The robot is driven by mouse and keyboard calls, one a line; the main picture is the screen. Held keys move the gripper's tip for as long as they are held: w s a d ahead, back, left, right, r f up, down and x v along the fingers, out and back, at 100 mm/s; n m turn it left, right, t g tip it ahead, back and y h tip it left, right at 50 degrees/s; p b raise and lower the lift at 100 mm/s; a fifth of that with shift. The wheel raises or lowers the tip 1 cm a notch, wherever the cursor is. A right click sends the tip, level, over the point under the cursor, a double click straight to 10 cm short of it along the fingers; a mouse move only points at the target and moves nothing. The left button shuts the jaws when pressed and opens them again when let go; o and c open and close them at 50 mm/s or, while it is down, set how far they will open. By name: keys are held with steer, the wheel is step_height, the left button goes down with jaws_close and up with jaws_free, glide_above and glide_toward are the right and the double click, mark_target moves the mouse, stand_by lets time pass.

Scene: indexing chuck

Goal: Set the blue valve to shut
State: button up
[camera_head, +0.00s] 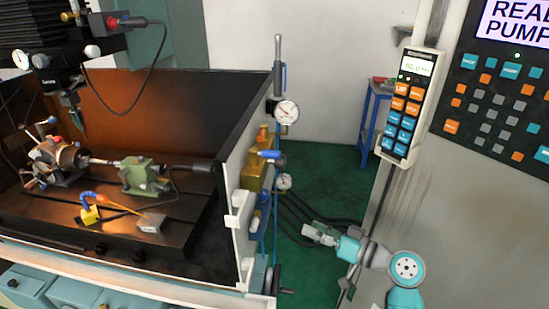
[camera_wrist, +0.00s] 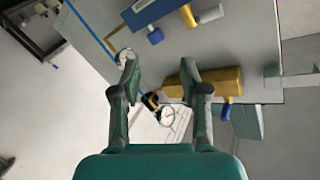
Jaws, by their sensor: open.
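A valve with a blue handle (camera_head: 270,154) sits on the brass body (camera_head: 254,170) on the side of the machine enclosure in the head view. My gripper (camera_head: 314,232) is lower and to the right of it, apart from it. In the wrist view my gripper (camera_wrist: 160,75) is open, its two fingers spread with nothing held between them. That view shows a blue knob (camera_wrist: 155,36) beyond the fingers and another blue part (camera_wrist: 225,112) beside a brass block (camera_wrist: 208,80). I cannot tell which of these is the valve. The handle's exact setting is unclear.
Dial gauges, one upper (camera_head: 286,111) and one lower (camera_head: 284,182), sit near the valve. Dark hoses (camera_head: 300,207) run close to my gripper. A grey control cabinet (camera_head: 450,220) stands to the right. Green floor (camera_head: 330,165) lies open between it and the enclosure.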

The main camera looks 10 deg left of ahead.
step_height(320, 180, up, 12)
steer(key=w+n+g+y, duration=0.2)
steer(key=n+g, duration=0.2)
steer(key=n, duration=0.1)
steer(key=n+g+y, duration=0.1)
steer(key=n+g, duration=0.3)
glide_toward(274, 154)
steer(key=a, duration=0.6)
steer(key=w+a, duration=0.1)
steer(key=a, duration=0.3)
steer(key=shift+f, duration=0.35)
jaws_close()
